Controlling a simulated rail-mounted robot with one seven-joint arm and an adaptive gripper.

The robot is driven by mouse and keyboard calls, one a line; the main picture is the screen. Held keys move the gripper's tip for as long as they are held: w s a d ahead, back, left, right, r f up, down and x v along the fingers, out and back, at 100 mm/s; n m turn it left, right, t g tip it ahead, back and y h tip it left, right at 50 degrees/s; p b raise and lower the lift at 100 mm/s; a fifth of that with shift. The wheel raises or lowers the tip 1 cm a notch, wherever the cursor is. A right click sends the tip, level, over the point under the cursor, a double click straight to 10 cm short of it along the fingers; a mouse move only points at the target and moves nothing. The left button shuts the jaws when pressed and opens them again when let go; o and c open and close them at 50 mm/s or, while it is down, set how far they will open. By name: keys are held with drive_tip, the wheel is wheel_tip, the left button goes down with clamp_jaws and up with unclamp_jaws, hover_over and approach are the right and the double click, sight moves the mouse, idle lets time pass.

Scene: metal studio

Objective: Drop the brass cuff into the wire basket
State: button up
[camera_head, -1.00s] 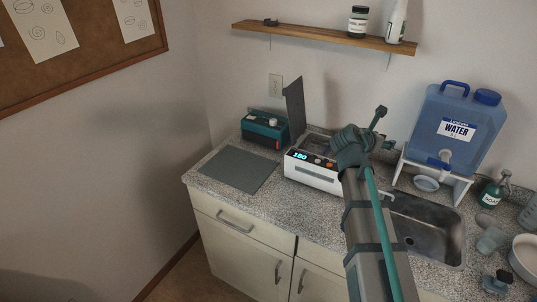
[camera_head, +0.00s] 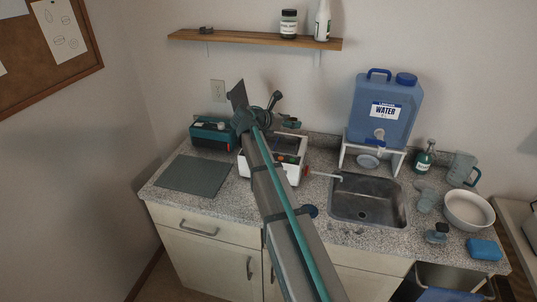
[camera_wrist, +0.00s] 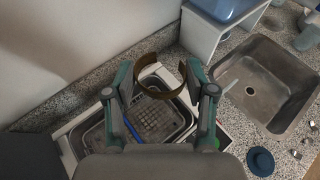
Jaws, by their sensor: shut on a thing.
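The brass cuff (camera_wrist: 160,93) is a brown, open, curved band. In the wrist view it sits between the two fingertips of my gripper (camera_wrist: 160,72), which is shut on it. Below it is the cleaner's tank, with the wire basket (camera_wrist: 168,116) showing as a mesh floor inside. The cuff appears above the basket's far part and apart from it. In the head view my gripper (camera_head: 290,122) is over the back of the white cleaner (camera_head: 243,164), and my arm hides part of the tank.
The cleaner's dark lid (camera_head: 237,95) stands open at its left. A teal box (camera_head: 205,139) and grey mat (camera_head: 193,175) lie left of it. To the right are the sink (camera_head: 368,198) and the water jug (camera_head: 384,110) on a white stand. A shelf (camera_head: 255,40) hangs above.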

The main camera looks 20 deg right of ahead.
wheel_tip(320, 180, down, 5)
drive_tip(key=b, duration=0.3)
drive_tip(key=shift+r, duration=0.1)
drive_tip(key=o, duration=1.1)
drive_tip(key=shift+a, duration=0.1)
drive_tip(key=v, duration=1.2)
